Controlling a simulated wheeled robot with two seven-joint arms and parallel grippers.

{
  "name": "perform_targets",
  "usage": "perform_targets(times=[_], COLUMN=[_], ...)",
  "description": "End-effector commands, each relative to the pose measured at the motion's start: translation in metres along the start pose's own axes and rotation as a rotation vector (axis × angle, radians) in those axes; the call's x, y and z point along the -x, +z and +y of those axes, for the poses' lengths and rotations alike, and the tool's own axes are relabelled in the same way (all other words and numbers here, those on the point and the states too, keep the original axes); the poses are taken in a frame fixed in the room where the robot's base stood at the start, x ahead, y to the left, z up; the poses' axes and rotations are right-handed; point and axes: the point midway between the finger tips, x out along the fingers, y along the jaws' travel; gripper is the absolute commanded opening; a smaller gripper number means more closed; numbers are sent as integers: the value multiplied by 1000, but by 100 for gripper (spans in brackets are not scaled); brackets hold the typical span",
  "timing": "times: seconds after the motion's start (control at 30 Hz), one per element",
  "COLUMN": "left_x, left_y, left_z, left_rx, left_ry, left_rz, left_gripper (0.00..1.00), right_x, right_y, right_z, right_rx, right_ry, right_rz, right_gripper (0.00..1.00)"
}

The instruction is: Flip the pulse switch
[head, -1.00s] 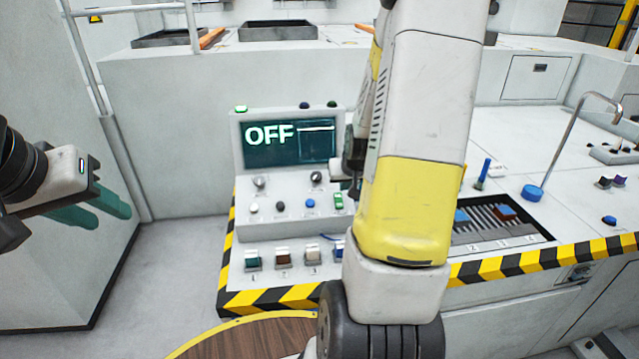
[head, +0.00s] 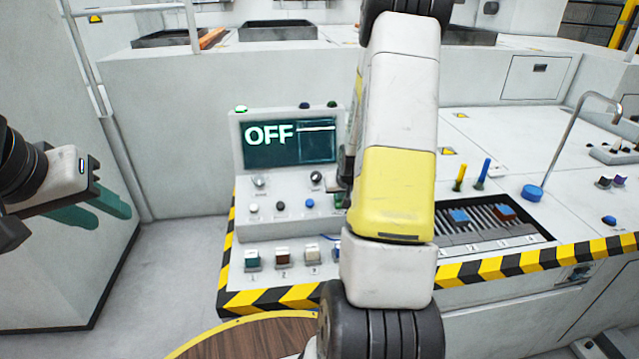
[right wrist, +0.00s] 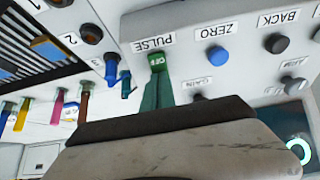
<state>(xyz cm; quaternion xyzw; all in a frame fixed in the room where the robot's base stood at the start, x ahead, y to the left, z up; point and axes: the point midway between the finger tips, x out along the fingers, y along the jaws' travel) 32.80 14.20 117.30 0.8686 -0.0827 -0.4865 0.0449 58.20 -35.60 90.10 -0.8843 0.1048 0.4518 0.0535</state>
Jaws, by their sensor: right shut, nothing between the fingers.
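The pulse switch (right wrist: 157,61) is a small green rocker under the PULSE label in the right wrist view, where the panel appears upside down. In the head view it is mostly hidden behind my right arm. My right gripper (right wrist: 156,84) has its green fingers shut and empty, with the tips right at the switch; I cannot tell whether they touch it. The panel screen (head: 290,143) reads OFF. My left gripper (head: 98,206) is at the far left, away from the panel, with its teal fingers slightly apart.
Near the switch are a blue ZERO button (right wrist: 218,55) and a black BACK button (right wrist: 277,43). Numbered switches (head: 283,257) line the panel's lower front. To the right are a slotted tray (head: 490,222) and a bent metal rod (head: 570,140). Striped edging borders the console.

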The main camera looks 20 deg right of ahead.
Motion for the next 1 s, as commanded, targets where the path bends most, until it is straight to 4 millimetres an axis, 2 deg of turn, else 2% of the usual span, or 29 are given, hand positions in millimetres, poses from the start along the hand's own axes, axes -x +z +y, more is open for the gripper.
perform_targets(times=[0.07, 0.37, 0.7, 1.0], left_x=[0, 0, 0, 0], left_y=[0, 0, 0, 0], left_z=[0, 0, 0, 0], left_rx=[0, 0, 0, 0], left_ry=[0, 0, 0, 0], left_rz=[0, 0, 0, 0], left_gripper=[36, 36, 36, 36], right_x=[-8, -7, -4, -3], right_y=[-3, 2, 18, 21], right_z=[0, 0, 0, 0], right_rx=[0, 0, -1, -1], right_ry=[0, -1, -1, -1], right_rz=[-1, -6, -14, -18], right_gripper=[0, 0, 0, 0])
